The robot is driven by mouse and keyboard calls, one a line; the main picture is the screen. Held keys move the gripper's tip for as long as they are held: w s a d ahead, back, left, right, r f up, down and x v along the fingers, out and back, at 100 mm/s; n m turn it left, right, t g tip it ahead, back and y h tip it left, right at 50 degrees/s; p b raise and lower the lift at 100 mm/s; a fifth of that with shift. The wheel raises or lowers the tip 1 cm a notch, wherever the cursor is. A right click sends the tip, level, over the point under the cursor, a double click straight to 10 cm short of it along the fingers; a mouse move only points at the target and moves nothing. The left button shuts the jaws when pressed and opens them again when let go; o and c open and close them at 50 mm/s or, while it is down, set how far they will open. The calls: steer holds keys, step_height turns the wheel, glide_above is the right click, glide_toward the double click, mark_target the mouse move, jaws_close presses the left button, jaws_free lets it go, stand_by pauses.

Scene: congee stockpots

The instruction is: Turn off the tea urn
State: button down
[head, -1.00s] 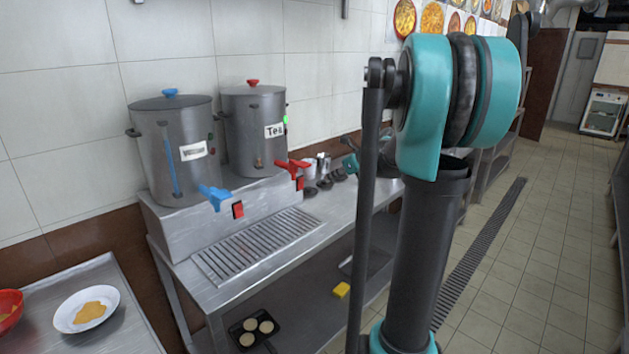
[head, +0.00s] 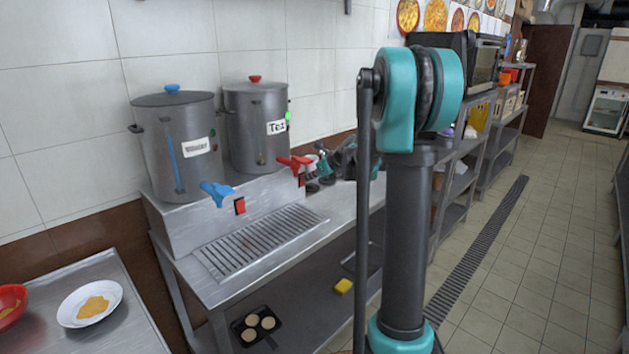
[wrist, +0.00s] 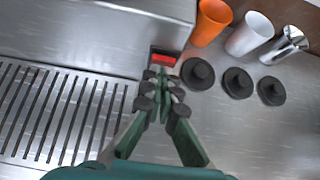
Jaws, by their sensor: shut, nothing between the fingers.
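The tea urn (head: 257,135) is a grey metal pot with a red lid knob, a "Tea" label and a green light (head: 289,115) on its right side. Its red tap (head: 296,164) points out in front. A red switch (head: 301,180) is on the front of the stand below that tap; it also shows in the wrist view (wrist: 163,58). My gripper (wrist: 161,80) is shut and empty, its fingertips right at the switch. I cannot tell whether they touch it. In the head view my gripper (head: 322,163) is just right of the tap, partly hidden by my arm.
A second urn (head: 178,145) with a blue tap (head: 216,192) and its own red switch (head: 239,206) stands to the left. A drip grate (head: 260,242) lies in front. Orange and white cups (wrist: 212,22) and black lids (wrist: 238,82) stand right of the switch.

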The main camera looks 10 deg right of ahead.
steer(key=shift+w, duration=0.1)
steer(key=shift+w+a+r, duration=0.15)
steer(key=shift+w+a, duration=0.1)
steer(key=shift+w, duration=0.05)
steer(key=shift+r, duration=0.1)
steer(key=shift+r, duration=0.7)
steer(key=shift+s+d, duration=0.1)
